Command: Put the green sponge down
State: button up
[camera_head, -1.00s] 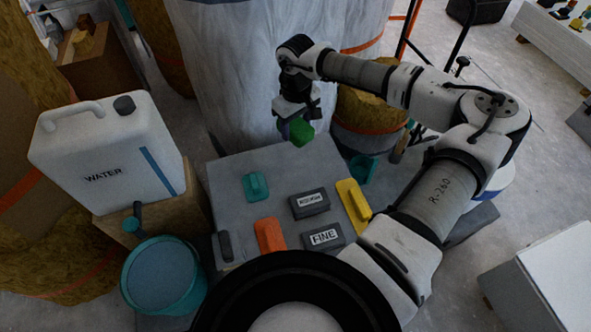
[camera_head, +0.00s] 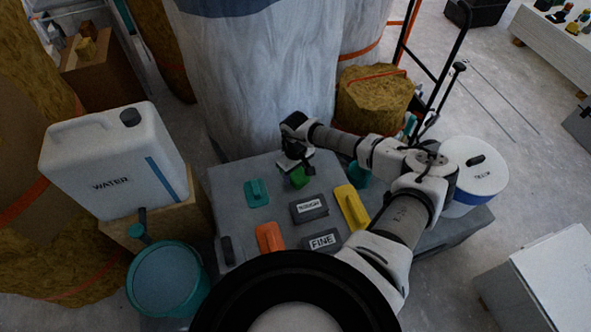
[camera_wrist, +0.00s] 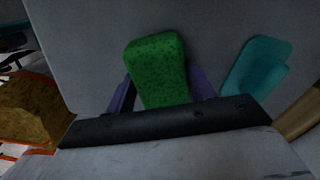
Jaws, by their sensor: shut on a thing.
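The green sponge (camera_head: 299,178) is at the back of the grey table (camera_head: 228,182), below my wrist. It also shows in the wrist view (camera_wrist: 158,70), upright between the two purple fingers of my gripper (camera_wrist: 160,92). My gripper (camera_head: 297,168) is shut on the sponge. In the wrist view the grey surface fills the background behind the sponge. I cannot tell whether the sponge touches the table top.
A teal float (camera_head: 257,193), a grey block marked ROUGH (camera_head: 309,208), a block marked FINE (camera_head: 322,242), an orange float (camera_head: 270,237) and a yellow float (camera_head: 351,207) lie on the table. A wrapped white column (camera_head: 260,80) stands behind. Bare table shows left of the sponge.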

jog(key=shift+f, duration=0.1)
jog(key=shift+f, duration=0.15)
jog(key=o, duration=0.9)
notch_tip(320, 180, up, 12)
jog(key=shift+r+b, duration=0.2)
jog(key=shift+b, duration=1)
